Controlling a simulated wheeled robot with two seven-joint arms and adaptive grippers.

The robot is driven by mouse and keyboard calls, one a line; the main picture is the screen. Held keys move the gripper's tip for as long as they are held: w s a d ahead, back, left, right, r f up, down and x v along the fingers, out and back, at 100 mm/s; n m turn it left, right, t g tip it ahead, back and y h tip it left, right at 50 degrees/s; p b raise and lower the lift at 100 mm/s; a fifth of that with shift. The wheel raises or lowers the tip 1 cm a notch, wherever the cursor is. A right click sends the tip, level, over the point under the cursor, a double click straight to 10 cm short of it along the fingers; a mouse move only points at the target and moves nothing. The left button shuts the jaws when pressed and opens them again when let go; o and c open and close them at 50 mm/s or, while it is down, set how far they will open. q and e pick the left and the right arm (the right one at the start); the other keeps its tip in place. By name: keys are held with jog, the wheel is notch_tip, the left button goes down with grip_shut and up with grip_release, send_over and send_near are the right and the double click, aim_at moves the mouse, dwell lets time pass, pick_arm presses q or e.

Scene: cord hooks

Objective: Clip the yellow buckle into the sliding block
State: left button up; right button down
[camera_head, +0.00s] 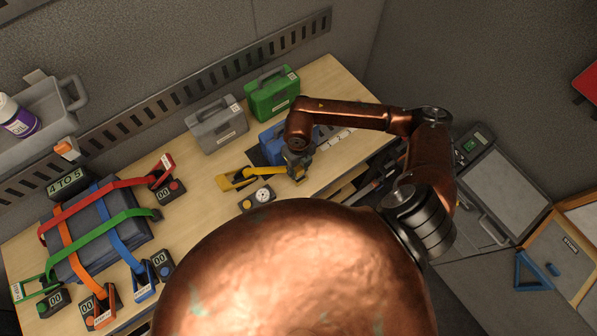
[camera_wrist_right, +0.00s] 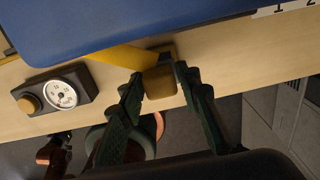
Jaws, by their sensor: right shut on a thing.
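My right gripper (camera_head: 298,172) is at the bench's front right, beside the blue case. In the right wrist view its two dark fingers (camera_wrist_right: 160,95) are on either side of a brownish-yellow block-shaped end, which I take as the yellow buckle (camera_wrist_right: 160,83). The yellow strap (camera_head: 265,171) runs left from the gripper to a yellow triangular frame (camera_head: 234,181) on the bench. In the wrist view the strap (camera_wrist_right: 120,55) runs left from the held end, under the blue case's edge. I cannot tell which part is the sliding block.
A small box with dial and yellow knob (camera_head: 257,198) lies in front of the strap. The blue case (camera_head: 272,143), green case (camera_head: 273,95) and grey case (camera_head: 217,127) stand behind. A strapped dark case (camera_head: 90,240) with several counter boxes fills the left.

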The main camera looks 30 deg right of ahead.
aim_at(299, 169)
jog(key=shift+r+p, duration=1)
jog(key=shift+r, duration=0.75)
pick_arm(q)
notch_tip(299, 169, up, 2)
jog(key=shift+w+r, duration=0.1)
jog(key=shift+w, duration=0.05)
